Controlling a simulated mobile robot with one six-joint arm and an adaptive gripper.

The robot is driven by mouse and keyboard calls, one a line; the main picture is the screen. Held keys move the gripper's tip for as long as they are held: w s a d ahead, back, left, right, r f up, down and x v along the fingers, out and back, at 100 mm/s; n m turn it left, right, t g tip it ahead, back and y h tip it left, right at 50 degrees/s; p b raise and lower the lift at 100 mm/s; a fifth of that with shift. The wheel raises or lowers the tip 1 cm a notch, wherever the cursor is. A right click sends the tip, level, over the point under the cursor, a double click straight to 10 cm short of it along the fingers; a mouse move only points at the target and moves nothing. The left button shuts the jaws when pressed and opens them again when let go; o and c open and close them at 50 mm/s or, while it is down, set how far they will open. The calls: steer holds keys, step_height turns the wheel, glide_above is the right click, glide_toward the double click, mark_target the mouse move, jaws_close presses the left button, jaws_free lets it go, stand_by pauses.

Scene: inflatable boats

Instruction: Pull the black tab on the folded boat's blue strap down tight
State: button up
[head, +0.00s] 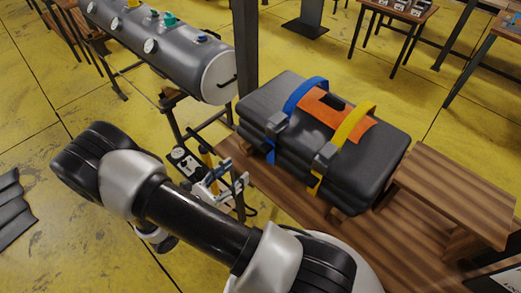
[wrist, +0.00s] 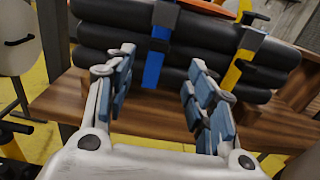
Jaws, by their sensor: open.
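The folded boat (head: 375,160) is a dark grey stack lying on a wooden bench. A blue strap (head: 305,92) wraps its left part, with a grey buckle (head: 277,122) on the front edge. In the wrist view, the blue strap's tail (wrist: 153,70) hangs below its buckle (wrist: 164,14). A dark piece (wrist: 158,45) shows just under that buckle; I cannot tell if it is the black tab. My gripper (wrist: 160,66) is open and empty, its padded fingers either side of the tail in the picture. In the head view, my gripper (head: 229,175) is left of the boat, apart from it.
A yellow strap (head: 353,125) with its own buckle (head: 326,155) is right of the blue one, and an orange patch (head: 348,122) lies on top. The wooden bench (head: 285,200) extends below the boat. A grey cylinder (head: 165,45) with gauges and a dark post (head: 245,45) stand behind.

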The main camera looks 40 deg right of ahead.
mark_target(262, 150)
steer(key=d, duration=0.4)
steer(key=d+b, duration=0.1)
steer(key=d, duration=0.3)
steer(key=w+d, duration=0.1)
steer(key=d, duration=0.3)
steer(key=shift+d, duration=0.3)
steer(key=shift+c, duration=0.5)
jaws_close()
